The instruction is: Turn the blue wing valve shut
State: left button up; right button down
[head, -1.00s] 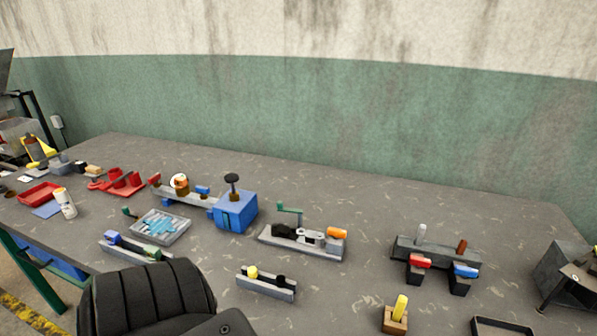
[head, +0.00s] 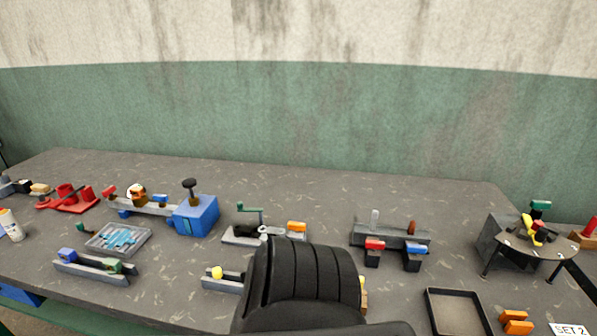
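In the head view, a grey block fixture right of centre (head: 392,233) carries a red wing-like handle (head: 375,244) and a blue wing-like handle (head: 414,250) on dark stubs at its front. The blue handle is the right one of the two. Farther left, a grey rail (head: 145,205) also bears small red and blue parts near its ends. I cannot tell for certain which blue part is the wing valve, nor how far it is turned. Neither of my grippers is in view, and nothing touches the blue handle.
A blue box with a black knob (head: 195,215), a crank fixture (head: 241,234), a black tray (head: 458,312) and a round-topped stand (head: 538,248) stand around. The table's back strip is clear.

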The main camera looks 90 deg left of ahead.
aim_at(162, 199)
jog(key=k, duration=2.2)
jog(key=u, duration=0.2)
